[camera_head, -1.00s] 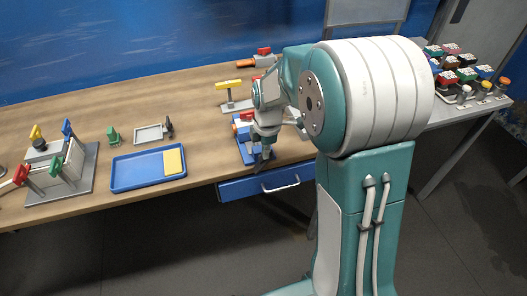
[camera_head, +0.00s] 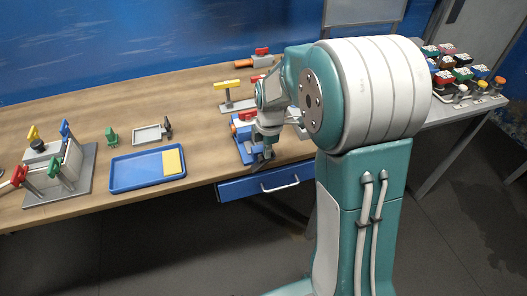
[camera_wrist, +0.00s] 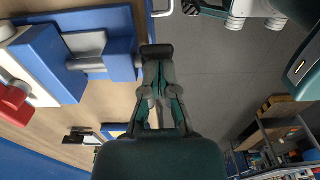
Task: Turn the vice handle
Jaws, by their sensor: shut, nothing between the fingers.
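The blue vice (camera_head: 243,138) sits near the front edge of the bench, above the drawer. In the wrist view its blue jaw blocks (camera_wrist: 121,58) and grey screw (camera_wrist: 88,65) are at upper left. My gripper (camera_wrist: 157,52) is shut and empty, with its dark fingertips just right of the near blue block. In the head view my gripper (camera_head: 263,156) points down at the vice's front right side. I cannot make out the vice handle apart from the fingertips, nor tell whether they touch it.
A blue drawer (camera_head: 262,187) with a light handle is below the vice. A blue tray (camera_head: 130,174) with a yellow block (camera_head: 173,161) lies to the left. A yellow-topped T-shaped tool (camera_head: 227,86) stands behind. The bench between tray and vice is clear.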

